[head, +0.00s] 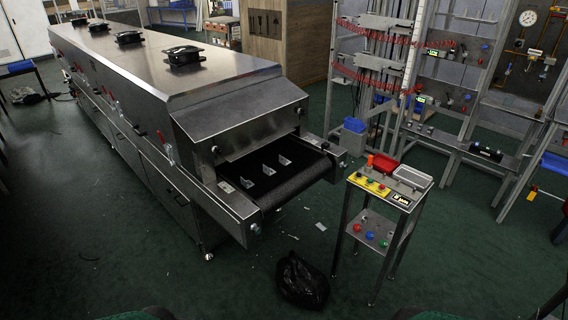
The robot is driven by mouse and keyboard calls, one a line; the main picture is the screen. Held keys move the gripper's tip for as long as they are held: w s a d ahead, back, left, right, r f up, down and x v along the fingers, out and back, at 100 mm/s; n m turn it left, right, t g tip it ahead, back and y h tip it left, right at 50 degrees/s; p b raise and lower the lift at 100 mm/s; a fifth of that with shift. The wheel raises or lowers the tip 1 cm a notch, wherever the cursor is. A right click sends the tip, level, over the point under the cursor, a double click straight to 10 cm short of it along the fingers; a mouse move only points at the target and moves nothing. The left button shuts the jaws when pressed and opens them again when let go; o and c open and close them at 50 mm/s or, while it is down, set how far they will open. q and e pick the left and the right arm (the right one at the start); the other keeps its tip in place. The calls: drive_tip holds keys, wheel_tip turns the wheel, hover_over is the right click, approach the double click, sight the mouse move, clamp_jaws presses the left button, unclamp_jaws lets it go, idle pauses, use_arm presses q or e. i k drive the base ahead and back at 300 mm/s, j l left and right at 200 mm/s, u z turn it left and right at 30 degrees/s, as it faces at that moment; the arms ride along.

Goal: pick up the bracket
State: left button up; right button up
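Several small grey metal brackets lie on the dark conveyor belt (295,178) at the open end of the tunnel dryer (215,85). One bracket (284,160) is toward the right, one (268,170) is in the middle, and another (247,183) is at the left. A flatter grey piece (226,187) lies near the belt's left edge, too small to make out clearly. I cannot tell which bracket the task means. Neither of my grippers shows in the head view, and nothing is seen touching the brackets.
Racks (455,95) stand behind. The green floor in front is mostly clear.

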sight(282, 160)
drive_tip(key=i+j, duration=0.35)
drive_tip(key=i, duration=0.15)
drive_tip(key=i+j+u, duration=0.1)
drive_tip(key=i+j, duration=0.25)
drive_tip(key=i, duration=0.15)
drive_tip(key=i+j, duration=0.35)
drive_tip(key=i, duration=0.15)
drive_tip(key=i+j, duration=0.3)
drive_tip(key=i, duration=0.25)
drive_tip(key=i+j+u, duration=0.1)
drive_tip(key=i+j, duration=0.25)
drive_tip(key=i, duration=0.15)
